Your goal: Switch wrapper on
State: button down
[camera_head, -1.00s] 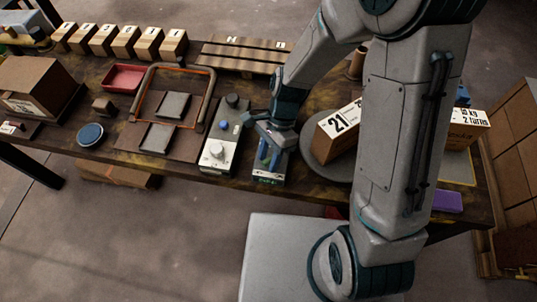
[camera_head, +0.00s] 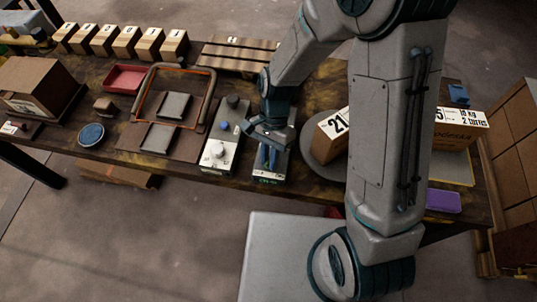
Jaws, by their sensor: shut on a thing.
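A small control box (camera_head: 269,180) with a green-lit label on its front edge sits at the table's front edge, left of a round grey turntable (camera_head: 312,155). A carton marked 21 (camera_head: 331,130) stands on the turntable, partly hidden by my arm. My gripper (camera_head: 268,157) points down over the control box with its jaws closed on a small part there, which looks like its switch. The fingers hide most of this part, and its position cannot be read.
Left of the control box is a pale panel (camera_head: 217,165) with knobs. A framed board (camera_head: 134,137), a red tray (camera_head: 125,78), a blue disc (camera_head: 91,134) and several numbered blocks (camera_head: 124,42) lie further left. A large labelled carton (camera_head: 462,128) stands at the right.

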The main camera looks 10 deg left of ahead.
jog(key=n+h, duration=0.1)
jog(key=n, duration=0.2)
jog(key=shift+n+h, duration=0.3)
jog(key=shift+n, duration=0.1)
jog(key=n+h, duration=0.1)
jog(key=n, duration=0.2)
jog(key=shift+s+n+t, duration=0.1)
jog(key=shift+n+t, duration=0.2)
jog(key=shift+t, duration=0.1)
jog(key=n+t+h+b, duration=0.1)
jog(key=n, duration=0.2)
jog(key=n+t+h, duration=0.1)
jog(key=n, duration=0.2)
jog(key=shift+d+b, duration=0.2)
jog(key=shift+b, duration=0.2)
jog(key=shift+n, duration=0.4)
jog(key=c, duration=1.4)
grip_release()
jog(key=shift+r, duration=0.15)
jog(key=v, duration=1.3)
jog(key=shift+a+r, duration=0.25)
jog(key=shift+a, duration=0.15)
